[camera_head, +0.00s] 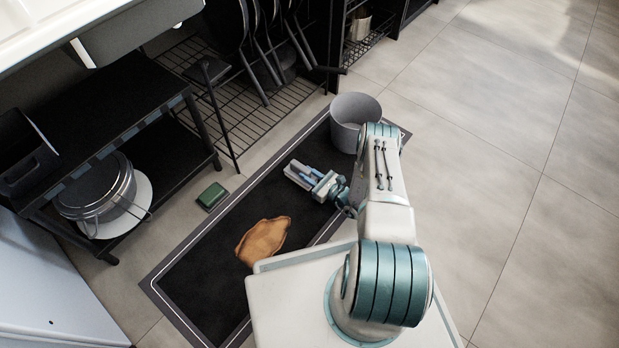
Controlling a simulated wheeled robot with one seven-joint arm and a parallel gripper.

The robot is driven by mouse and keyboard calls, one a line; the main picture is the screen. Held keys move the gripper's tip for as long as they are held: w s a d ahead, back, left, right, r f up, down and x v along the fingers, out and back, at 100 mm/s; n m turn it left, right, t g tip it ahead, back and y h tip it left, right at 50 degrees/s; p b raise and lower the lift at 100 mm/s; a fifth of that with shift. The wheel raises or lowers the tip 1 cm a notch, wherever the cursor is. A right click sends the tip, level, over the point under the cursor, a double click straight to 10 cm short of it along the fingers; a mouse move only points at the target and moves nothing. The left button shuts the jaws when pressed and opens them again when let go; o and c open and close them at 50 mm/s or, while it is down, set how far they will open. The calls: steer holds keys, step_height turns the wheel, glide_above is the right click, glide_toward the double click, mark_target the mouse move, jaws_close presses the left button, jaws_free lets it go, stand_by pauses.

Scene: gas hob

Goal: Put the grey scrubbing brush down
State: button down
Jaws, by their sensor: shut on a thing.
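My gripper (314,182) is over the dark mat, near its right long side. It is shut on the grey scrubbing brush (299,170), a small light-grey shape with some blue at the fingers. The fingers hide part of the brush. From this view I cannot tell whether the brush touches the mat (192,284) or hangs above it.
A grey bucket (355,113) stands at the mat's far end, close to my arm. A brown cloth-like piece (263,240) lies on the mat. A green sponge (212,196) lies on the floor by a black shelf (100,130) with a pot (95,187). The tiled floor at right is clear.

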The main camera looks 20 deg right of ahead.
steer(key=shift+f, duration=0.15)
steer(key=c, duration=1.2)
jaws_free()
